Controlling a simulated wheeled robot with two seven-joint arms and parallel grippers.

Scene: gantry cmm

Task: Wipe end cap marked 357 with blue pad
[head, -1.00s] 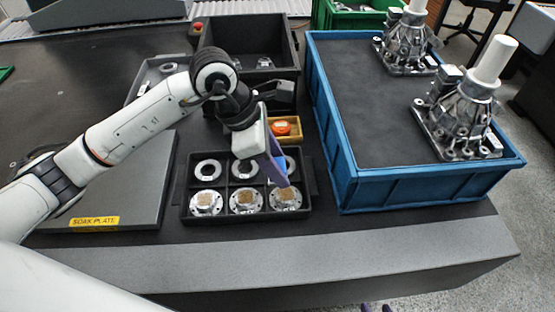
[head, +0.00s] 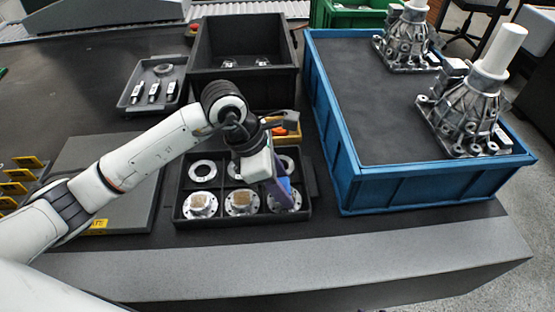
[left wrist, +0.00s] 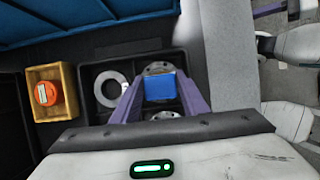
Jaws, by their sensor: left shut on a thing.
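My left gripper (head: 280,190) is shut on a blue pad (left wrist: 160,87), held between its purple fingers over the front right compartment of a black divided tray (head: 240,222). An end cap (head: 289,202) sits there, partly hidden by pad and fingers; its flange also shows beside the pad in the left wrist view (left wrist: 157,68). I cannot tell whether the pad touches it. Two more end caps, front left (head: 201,204) and front middle (head: 241,202), carry brownish patches. No cap number is readable. A purple finger, apparently of my right gripper (left wrist: 268,10), shows at the left wrist view's edge.
Metal rings (head: 202,170) fill the tray's back row. Behind it are a wooden box with an orange item (left wrist: 46,94) and a deep black bin (head: 245,85). A blue crate (head: 350,185) with metal housings stands close on the right. A grey plate (head: 130,160) lies left.

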